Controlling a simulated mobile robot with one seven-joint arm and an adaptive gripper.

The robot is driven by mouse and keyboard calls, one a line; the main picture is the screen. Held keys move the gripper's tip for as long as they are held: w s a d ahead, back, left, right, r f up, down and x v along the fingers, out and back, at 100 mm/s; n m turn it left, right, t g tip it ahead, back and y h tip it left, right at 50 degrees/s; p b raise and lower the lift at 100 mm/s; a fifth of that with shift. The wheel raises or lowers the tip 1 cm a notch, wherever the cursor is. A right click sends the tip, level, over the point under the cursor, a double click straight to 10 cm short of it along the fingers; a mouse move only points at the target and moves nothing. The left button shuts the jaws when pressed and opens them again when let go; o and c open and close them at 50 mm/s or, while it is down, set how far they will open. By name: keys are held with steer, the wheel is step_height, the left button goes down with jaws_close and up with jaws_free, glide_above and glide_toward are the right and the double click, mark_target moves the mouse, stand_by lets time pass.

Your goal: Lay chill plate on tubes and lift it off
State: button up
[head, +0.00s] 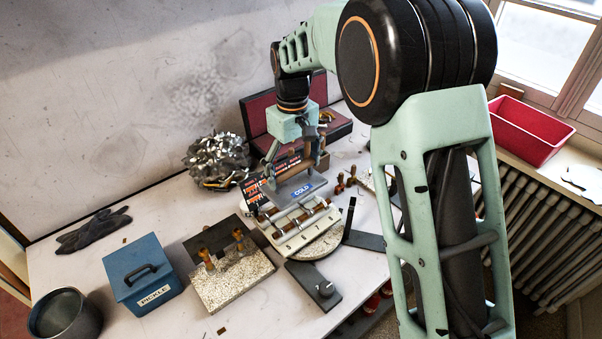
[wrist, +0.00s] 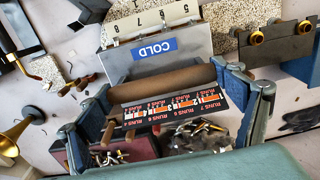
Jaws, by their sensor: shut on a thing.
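The chill plate (head: 306,183) is a flat grey plate with a blue COLD label and a brown bar handle (wrist: 160,83). My gripper (head: 294,167) is shut on this handle, with one finger at each end. The plate also shows in the wrist view (wrist: 190,46), label facing the camera. In the head view the plate appears above the back part of a pale numbered rack (head: 290,238) holding brown and metal tubes (head: 300,216). The plate hides part of the rack; I cannot tell whether it touches the tubes.
A blue PICKLE box (head: 143,275), a speckled block (head: 232,283) with brass pieces and a dark pot (head: 65,312) stand at the left. A metal scrap heap (head: 218,158) and an open red-lined case (head: 255,112) are behind. Dark flat bars (head: 315,285) lie in front.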

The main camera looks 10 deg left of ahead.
steer(key=shift+w+a+r, duration=0.1)
steer(key=shift+w, duration=0.25)
step_height(320, 180, down, 8)
steer(key=b, duration=0.5)
steer(key=shift+b, duration=0.35)
steer(key=shift+f, duration=0.4)
stand_by(1.2)
step_height(320, 180, up, 9)
steer(key=p, duration=0.6)
stand_by(0.7)
